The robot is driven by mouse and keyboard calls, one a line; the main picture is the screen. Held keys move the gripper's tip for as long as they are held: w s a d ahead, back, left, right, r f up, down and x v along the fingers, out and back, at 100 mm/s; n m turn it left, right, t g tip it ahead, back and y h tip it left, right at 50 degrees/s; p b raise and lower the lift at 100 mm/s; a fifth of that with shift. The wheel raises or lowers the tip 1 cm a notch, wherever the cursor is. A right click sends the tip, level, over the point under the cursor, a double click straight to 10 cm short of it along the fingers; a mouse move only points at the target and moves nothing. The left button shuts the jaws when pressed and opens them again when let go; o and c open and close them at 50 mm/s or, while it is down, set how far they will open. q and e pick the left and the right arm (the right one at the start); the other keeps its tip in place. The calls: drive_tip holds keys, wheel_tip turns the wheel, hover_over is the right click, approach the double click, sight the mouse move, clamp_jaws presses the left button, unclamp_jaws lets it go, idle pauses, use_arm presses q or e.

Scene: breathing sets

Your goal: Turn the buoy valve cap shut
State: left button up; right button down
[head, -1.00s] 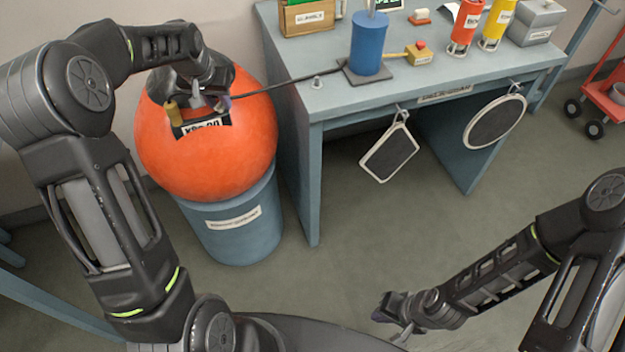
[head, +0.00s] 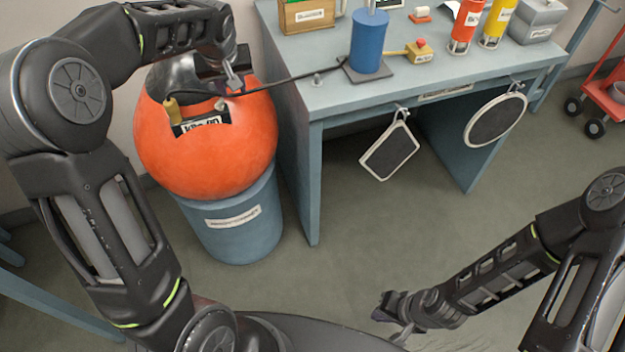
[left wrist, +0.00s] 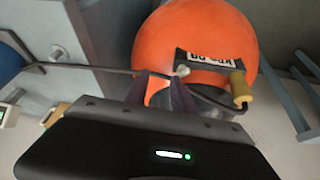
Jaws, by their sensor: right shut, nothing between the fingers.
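The orange buoy (head: 205,158) sits on a blue drum (head: 235,228). On its top are a black-and-white label (head: 202,122), a brass-coloured upright piece (head: 171,108) and a small pale fitting (head: 220,104). I cannot tell which of these is the valve cap. The left wrist view shows the brass piece (left wrist: 240,88) and the pale fitting (left wrist: 183,70) beyond my fingers. My left gripper (head: 238,84) is above and behind the pale fitting, with its fingers (left wrist: 160,92) apart and orange showing between them. My right gripper (head: 392,318) is shut and empty, low at right, away from the buoy.
A black hose (head: 290,82) runs from the blue pump cylinder (head: 368,42) on the workbench (head: 330,98) to the buoy top, close by my left gripper. Two framed panels (head: 389,150) hang from the bench front. Floor (head: 340,240) between bench and right arm is clear.

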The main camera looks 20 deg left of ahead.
use_arm(q)
drive_tip(key=d+f+m+t+h+p, duration=0.1)
drive_tip(key=d+f+m+h+p, duration=0.15)
drive_tip(key=d+f, duration=0.9)
drive_tip(key=s+d+f+m+h, duration=0.2)
drive_tip(key=s+d+f, duration=0.4)
drive_tip(key=d+f, duration=0.2)
drive_tip(key=shift+s+d+f+g+p, duration=0.2)
drive_tip(key=shift+d+g+p, duration=0.2)
drive_tip(key=shift+d, duration=0.45)
drive_tip(key=shift+w, duration=0.1)
